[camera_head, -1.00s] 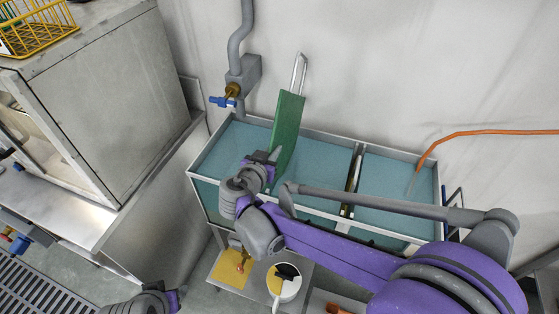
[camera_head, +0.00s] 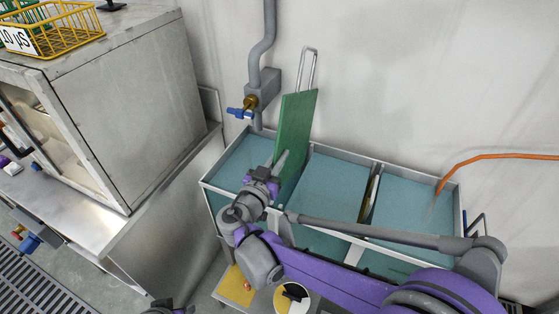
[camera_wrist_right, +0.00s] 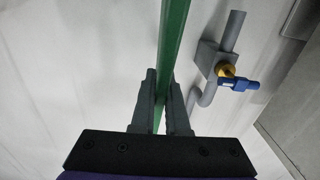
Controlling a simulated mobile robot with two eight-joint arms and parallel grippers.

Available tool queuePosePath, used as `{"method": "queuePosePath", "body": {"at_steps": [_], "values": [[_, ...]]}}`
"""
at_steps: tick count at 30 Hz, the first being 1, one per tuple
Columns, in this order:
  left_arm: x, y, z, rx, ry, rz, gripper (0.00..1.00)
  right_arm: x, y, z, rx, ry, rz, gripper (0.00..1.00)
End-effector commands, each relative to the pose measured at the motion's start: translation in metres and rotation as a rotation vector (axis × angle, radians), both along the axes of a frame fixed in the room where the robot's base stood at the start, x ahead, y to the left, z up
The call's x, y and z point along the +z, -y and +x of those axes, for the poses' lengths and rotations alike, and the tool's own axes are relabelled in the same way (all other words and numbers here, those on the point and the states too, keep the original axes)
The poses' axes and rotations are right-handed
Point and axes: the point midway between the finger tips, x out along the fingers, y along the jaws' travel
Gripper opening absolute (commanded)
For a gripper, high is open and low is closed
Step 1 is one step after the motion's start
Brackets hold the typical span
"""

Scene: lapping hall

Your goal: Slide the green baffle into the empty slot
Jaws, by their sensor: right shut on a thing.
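The green baffle (camera_head: 295,122) is a flat upright plate with a pale wire loop handle (camera_head: 309,66) at its top. It stands over the left part of the blue-filled tank (camera_head: 412,236), beside a pale line across the tank. I cannot tell whether its lower edge is in the slot. My right gripper (camera_head: 279,166) is shut on the baffle's near edge. In the right wrist view the green edge (camera_wrist_right: 172,45) runs between the gripper's fingers (camera_wrist_right: 166,100). The empty slot is not clearly visible. Only a dark piece of my left arm shows at the bottom edge.
Another divider (camera_head: 370,192) stands in the tank further right. A grey pipe with a blue-handled tap (camera_head: 241,112) is on the wall behind the baffle. An orange hose (camera_head: 490,157) enters the tank's right part. A metal cabinet (camera_head: 135,110) stands left.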

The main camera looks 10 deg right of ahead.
Motion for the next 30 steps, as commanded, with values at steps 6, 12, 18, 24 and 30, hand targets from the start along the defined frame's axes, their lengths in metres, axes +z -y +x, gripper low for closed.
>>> {"method": "queuePosePath", "body": {"at_steps": [6,12,18,24,30], "values": [[-0.023,0.000,-0.004,0.000,-0.008,0.000,0.50,0.000,0.000,-0.001,-0.001,0.147,-0.088,0.00],[-0.040,0.000,-0.006,0.000,-0.014,0.000,0.50,0.002,-0.001,-0.002,0.000,0.279,-0.162,0.00],[-0.054,0.000,-0.007,0.000,-0.018,0.000,0.50,-0.001,-0.001,-0.002,0.001,0.362,-0.208,0.00],[-0.067,0.000,-0.008,0.000,-0.022,0.000,0.50,-0.018,-0.001,-0.002,0.001,0.360,-0.208,0.00],[-0.079,0.000,-0.008,0.000,-0.026,0.000,0.50,-0.034,-0.001,-0.002,0.000,0.361,-0.207,0.00]]}}
